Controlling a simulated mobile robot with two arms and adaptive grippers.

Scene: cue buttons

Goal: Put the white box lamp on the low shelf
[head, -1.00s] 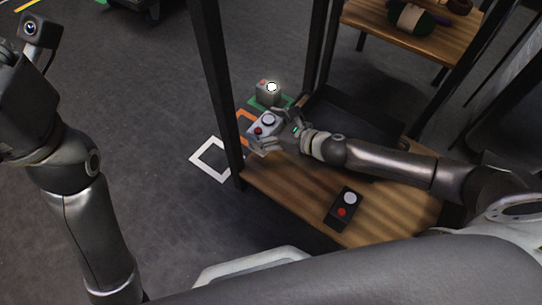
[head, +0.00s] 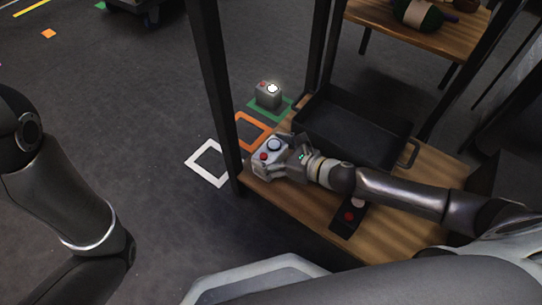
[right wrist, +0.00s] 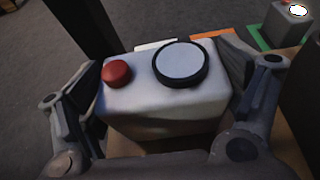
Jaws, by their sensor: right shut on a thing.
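My right gripper (head: 284,156) is shut on the white box lamp (head: 264,169), which has a red button and a round, unlit white lens. In the right wrist view the white box lamp (right wrist: 165,110) sits between both fingers, with its top facing the camera. The low shelf (head: 297,208) is a wooden board in a dark frame. The lamp is over the shelf's left end, beside the front left post; I cannot tell whether it touches the board. My left gripper is out of view; only part of my left arm shows.
A black tray (head: 352,145) stands on the shelf behind my right arm. A dark box with a red button (head: 349,216) lies near the front, partly covered by my arm. A grey lit box lamp (head: 268,96) stands by a green floor mark. Orange (head: 252,131) and white (head: 208,163) outlines are empty.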

